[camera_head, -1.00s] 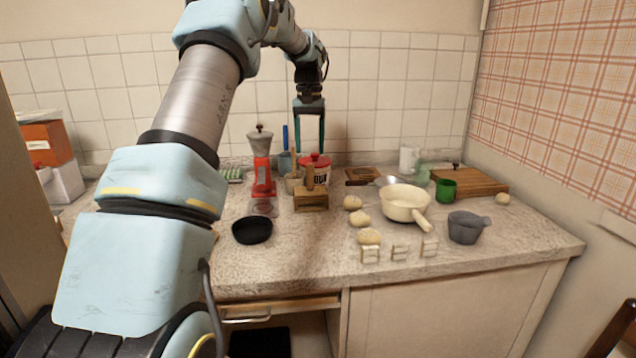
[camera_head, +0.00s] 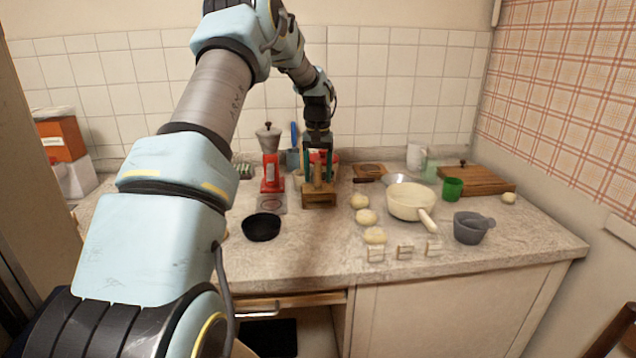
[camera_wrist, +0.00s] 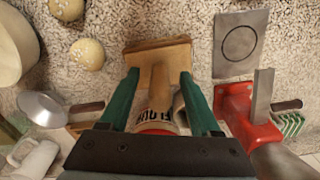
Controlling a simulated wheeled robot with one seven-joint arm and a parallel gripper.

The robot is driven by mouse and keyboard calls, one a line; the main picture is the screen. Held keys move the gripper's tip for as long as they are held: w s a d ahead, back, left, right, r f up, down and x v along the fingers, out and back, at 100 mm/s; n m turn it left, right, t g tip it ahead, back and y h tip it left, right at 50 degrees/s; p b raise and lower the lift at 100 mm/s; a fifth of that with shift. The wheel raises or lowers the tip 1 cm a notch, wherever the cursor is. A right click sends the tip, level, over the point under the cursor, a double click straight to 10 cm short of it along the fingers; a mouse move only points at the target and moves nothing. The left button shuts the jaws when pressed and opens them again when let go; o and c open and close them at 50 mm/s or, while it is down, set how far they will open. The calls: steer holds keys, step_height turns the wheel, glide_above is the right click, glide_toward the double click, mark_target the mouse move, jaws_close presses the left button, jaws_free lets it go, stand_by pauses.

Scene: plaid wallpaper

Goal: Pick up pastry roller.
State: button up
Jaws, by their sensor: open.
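The pastry roller (camera_head: 319,197) is a wooden piece with a blocky base and a handle standing up from it. It is on the counter in front of the red-lidded flour tin. My gripper (camera_head: 319,178) is above its base with green fingers apart, one on each side of the handle. The wrist view shows the pastry roller (camera_wrist: 158,56) with its handle between the open fingers of my gripper (camera_wrist: 159,74). Gaps show between the handle and both fingers there. The handle's far end is partly hidden by my gripper.
A red grinder (camera_head: 272,175) stands close on the left, with a black bowl (camera_head: 261,228) in front. Dough balls (camera_head: 366,217) and a cream pan (camera_head: 408,205) are to the right. The flour tin (camera_wrist: 157,125) is close behind the roller.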

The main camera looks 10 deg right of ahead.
jaws_close()
stand_by(0.3)
stand_by(0.3)
